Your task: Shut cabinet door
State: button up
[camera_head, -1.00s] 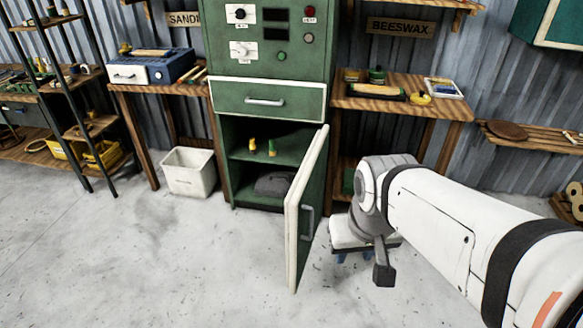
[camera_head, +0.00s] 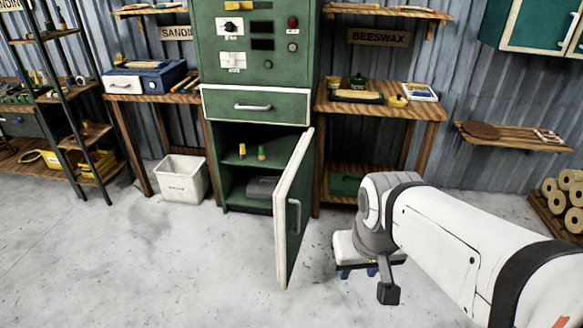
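The green cabinet (camera_head: 259,178) stands against the back wall, its lower compartment open. Its door (camera_head: 294,215), green with a white edge and a bar handle (camera_head: 294,217), is hinged on the right and swung wide out toward me. Small yellow and green items and a dark grey bundle sit on the shelves inside. My arm reaches in from the right, and my gripper (camera_head: 388,291) hangs at its end, to the right of the door and apart from it.
Rolls (camera_head: 567,197) lie at the far right. The concrete floor in front is clear.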

aim_at(293, 196)
jog(key=i, duration=0.9)
jog(key=u, duration=0.05)
jog(key=k, duration=0.7)
jog(key=u, duration=0.3)
jog(key=i, duration=0.85)
jog(key=z, duration=0.2)
